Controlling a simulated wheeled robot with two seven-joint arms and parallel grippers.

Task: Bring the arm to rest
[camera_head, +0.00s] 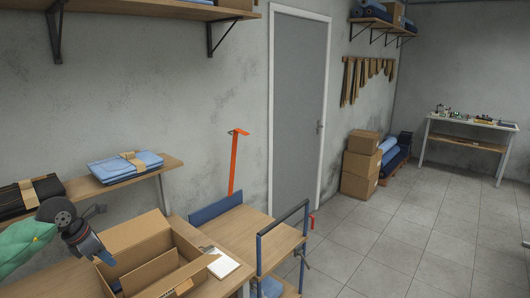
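My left arm comes in from the lower left edge. Its gripper (104,258) points down at the left side of an open cardboard box (150,235) on the wooden table. The fingers are small and seen from an angle, so I cannot tell whether they are open or shut, or whether they touch the box. My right gripper is out of view.
A shelf along the wall holds folded blue cloth (125,167) and dark cloth (30,196). A white notepad (222,263) lies right of the box. A blue-framed cart (262,232) stands beside the table. Stacked cartons (361,165) stand beyond the door (299,110); the tiled floor is clear.

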